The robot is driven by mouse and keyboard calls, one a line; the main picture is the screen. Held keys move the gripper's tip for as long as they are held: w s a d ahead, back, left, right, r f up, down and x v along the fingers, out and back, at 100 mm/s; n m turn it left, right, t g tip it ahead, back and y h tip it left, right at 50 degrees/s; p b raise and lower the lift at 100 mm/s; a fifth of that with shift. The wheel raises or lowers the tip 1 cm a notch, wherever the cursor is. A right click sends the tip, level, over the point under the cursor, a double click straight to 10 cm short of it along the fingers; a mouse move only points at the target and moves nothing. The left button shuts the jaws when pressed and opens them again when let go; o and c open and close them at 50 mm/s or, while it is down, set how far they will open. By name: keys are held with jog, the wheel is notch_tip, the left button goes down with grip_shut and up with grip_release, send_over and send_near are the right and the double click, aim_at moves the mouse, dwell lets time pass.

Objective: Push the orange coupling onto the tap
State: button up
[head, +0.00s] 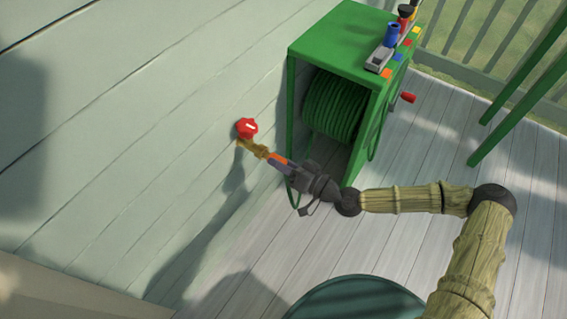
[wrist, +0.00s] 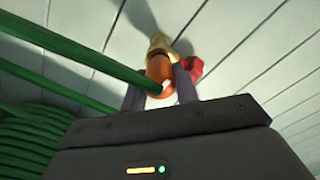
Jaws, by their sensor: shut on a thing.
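The tap is on the pale plank wall, with a red handle (head: 247,128) and a brass spout (head: 254,148) pointing down to the right. My gripper (head: 279,161) is shut on the orange coupling (head: 277,158), just off the spout's end. In the wrist view the orange coupling (wrist: 160,68) sits between my two grey fingers, in line with the brass spout (wrist: 158,43). The two look touching or nearly so; I cannot tell whether the coupling is on the spout. The red handle (wrist: 193,69) shows beside the right finger.
A green hose (wrist: 90,62) runs to the coupling from the left in the wrist view. A green reel cabinet (head: 335,40) stands close to my gripper, holding a coiled hose (head: 333,105). Small items, including a blue cup (head: 392,36), sit on top. Green railings are at the right.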

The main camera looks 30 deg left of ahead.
jog(key=shift+a, duration=0.85)
jog(key=o, duration=1.1)
jog(key=shift+c, duration=0.2)
jog(key=shift+d, duration=0.1)
jog(key=d, duration=1.7)
jog(key=shift+d, duration=0.15)
jog(key=shift+s, duration=0.1)
jog(key=shift+f, duration=0.1)
